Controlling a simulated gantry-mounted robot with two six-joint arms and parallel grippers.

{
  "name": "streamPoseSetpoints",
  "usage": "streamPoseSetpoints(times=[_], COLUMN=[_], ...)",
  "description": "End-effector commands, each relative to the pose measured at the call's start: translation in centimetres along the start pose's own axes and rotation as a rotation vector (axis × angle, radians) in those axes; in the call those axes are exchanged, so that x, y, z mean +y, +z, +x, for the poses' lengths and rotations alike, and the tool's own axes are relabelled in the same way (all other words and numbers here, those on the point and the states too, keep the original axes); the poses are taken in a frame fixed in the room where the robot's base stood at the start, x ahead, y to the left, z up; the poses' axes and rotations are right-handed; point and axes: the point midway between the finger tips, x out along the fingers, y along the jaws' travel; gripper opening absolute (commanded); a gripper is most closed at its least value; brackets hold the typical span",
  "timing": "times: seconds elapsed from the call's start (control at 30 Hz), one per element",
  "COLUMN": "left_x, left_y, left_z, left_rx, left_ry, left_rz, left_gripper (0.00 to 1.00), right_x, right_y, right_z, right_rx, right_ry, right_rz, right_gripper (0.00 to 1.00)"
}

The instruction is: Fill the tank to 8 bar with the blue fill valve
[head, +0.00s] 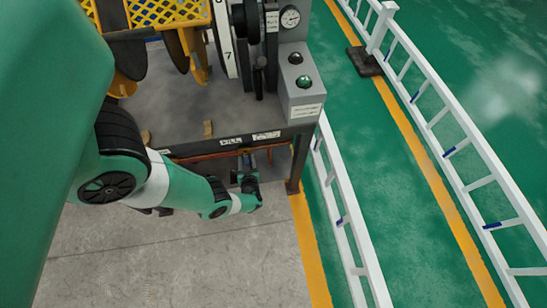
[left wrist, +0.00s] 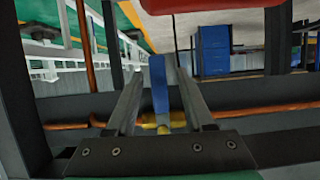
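The blue fill valve's handle (left wrist: 159,84) stands upright in the left wrist view, above a brass-yellow valve body (left wrist: 156,122) on a copper pipe. My left gripper (left wrist: 160,92) is open, with one finger on each side of the blue handle and gaps visible between. In the head view my left gripper (head: 246,164) reaches under the front edge of the machine bench, where the valve is hard to make out. A round dial gauge (head: 290,17) is at the bench's back right; its reading is too small to tell. My right gripper is not in view.
A copper pipe (left wrist: 270,108) runs across behind the valve, and a red part (left wrist: 215,5) hangs above. The bench leg (head: 297,165) is right of my gripper. A white railing (head: 345,210) stands farther right. The concrete floor (head: 200,265) in front is clear.

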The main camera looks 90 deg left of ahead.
Motion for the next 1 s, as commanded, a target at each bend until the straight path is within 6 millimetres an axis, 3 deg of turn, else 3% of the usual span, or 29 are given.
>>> streamPoseSetpoints(times=[0.37, 0.8, 1.0], left_x=[0.1, 0.2, 0.1], left_y=[-0.2, -0.3, -0.1], left_z=[-1.0, -8.9, -11.2], left_rx=[-0.001, 0.000, -0.001], left_ry=[0.005, 0.009, 0.005], left_rz=[0.001, 0.004, 0.000], left_gripper=[0.53, 0.53, 0.53], right_x=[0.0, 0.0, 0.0], right_y=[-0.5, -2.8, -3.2], right_z=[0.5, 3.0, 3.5], right_rx=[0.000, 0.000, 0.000], right_ry=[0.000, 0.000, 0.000], right_rz=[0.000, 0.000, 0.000], right_gripper=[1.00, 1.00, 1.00])
